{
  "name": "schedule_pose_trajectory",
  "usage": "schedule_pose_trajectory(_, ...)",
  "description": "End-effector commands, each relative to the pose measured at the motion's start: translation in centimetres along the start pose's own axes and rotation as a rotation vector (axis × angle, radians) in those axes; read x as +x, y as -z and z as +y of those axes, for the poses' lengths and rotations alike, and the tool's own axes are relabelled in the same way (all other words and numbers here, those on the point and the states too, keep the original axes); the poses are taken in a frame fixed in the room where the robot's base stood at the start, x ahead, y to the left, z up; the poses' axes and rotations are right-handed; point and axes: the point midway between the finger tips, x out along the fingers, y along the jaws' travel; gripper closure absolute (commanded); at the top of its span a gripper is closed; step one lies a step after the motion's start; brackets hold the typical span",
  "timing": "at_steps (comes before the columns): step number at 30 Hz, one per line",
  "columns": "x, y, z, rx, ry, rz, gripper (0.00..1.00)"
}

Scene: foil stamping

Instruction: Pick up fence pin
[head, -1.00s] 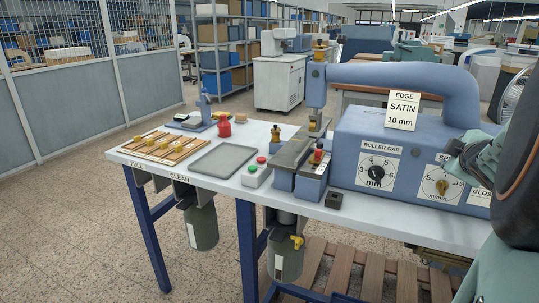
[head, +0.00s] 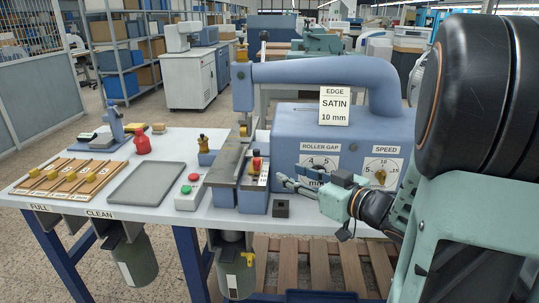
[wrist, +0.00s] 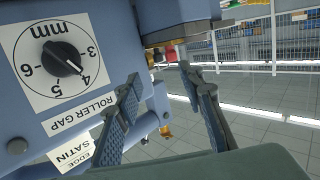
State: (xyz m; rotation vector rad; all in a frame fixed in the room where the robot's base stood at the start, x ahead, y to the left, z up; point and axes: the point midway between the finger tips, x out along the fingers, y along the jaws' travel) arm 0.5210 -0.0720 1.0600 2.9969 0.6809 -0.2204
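No part is labelled as the fence pin, so I cannot tell for certain which it is. A small red-topped black pin (head: 257,163) stands upright on the blue block at the front of the stamping machine. A brass-knobbed piece (head: 203,145) stands on a blue base to its left. My gripper (head: 284,183) is in front of the roller gap dial, to the right of the red-topped pin and apart from it. In the wrist view my gripper (wrist: 160,80) has its fingers spread, with nothing between them. A small red part (wrist: 170,54) shows beyond the fingertips.
The blue machine (head: 300,130) with its dials is close behind my gripper. A small black block (head: 281,208) sits at the table's front edge. A button box (head: 188,192), grey tray (head: 146,183) and red container (head: 142,144) stand to the left.

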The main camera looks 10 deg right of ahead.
Motion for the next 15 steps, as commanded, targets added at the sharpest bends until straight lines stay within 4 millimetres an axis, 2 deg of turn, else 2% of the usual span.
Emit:
schedule_pose_trajectory(4,0.9,-0.3,-1.2,0.028,0.032,0.001,0.64)
schedule_pose_trajectory(10,4.2,-0.3,-1.4,0.027,0.032,0.002,0.64)
schedule_pose_trajectory(15,5.6,-0.2,-1.4,0.025,0.029,0.002,0.64)
